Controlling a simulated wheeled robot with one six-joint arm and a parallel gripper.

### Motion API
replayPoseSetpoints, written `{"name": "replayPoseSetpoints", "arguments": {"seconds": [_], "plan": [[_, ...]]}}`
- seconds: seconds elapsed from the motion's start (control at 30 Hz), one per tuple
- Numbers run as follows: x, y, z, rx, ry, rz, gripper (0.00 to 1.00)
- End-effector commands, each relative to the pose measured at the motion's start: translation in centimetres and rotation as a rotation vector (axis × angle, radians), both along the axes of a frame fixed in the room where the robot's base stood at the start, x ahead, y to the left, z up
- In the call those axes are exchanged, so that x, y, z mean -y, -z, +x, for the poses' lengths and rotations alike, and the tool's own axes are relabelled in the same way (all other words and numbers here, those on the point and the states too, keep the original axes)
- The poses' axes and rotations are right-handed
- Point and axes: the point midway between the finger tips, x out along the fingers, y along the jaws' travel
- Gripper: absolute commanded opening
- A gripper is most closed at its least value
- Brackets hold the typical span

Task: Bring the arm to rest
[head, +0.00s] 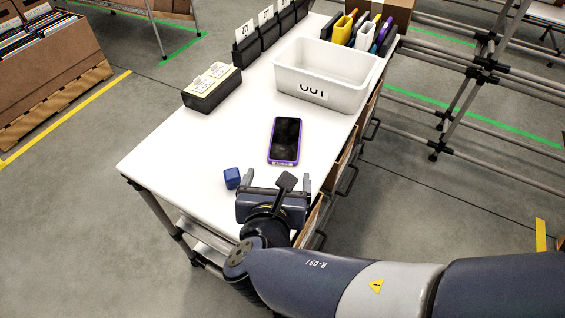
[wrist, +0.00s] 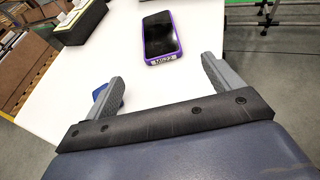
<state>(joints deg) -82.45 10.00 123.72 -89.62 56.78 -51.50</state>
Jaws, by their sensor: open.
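My gripper (head: 278,180) is over the near end of the white table (head: 160,165). Its two grey fingers stand apart with nothing between them, and this also shows in the wrist view (wrist: 168,82). A phone in a purple case (head: 285,141) lies face up on the table, just beyond the fingertips; it also shows in the wrist view (wrist: 161,38). A small blue cube (head: 232,178) sits on the table just left of my gripper. In the wrist view the cube (wrist: 99,93) is partly hidden behind the left finger.
A white bin (head: 325,92) labelled 001 stands farther back on the table. A black box with labels (head: 212,88) sits at the left edge. Black numbered holders (head: 248,47) line the back left. Drawers with handles (head: 348,178) run along the right side. The table's left middle is bare.

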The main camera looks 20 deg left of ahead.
Motion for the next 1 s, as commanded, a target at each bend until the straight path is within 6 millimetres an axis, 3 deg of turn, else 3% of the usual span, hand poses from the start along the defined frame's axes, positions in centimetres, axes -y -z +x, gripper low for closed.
{"name": "replayPoseSetpoints", "arguments": {"seconds": [0.27,0.47,1.0], "plan": [[-0.1,0.1,0.1,0.0,0.0,0.0,0.87],[-0.5,0.8,1.5,0.0,0.003,0.0,0.87],[-3.1,4.6,9.9,-0.001,0.003,-0.001,0.87]]}}
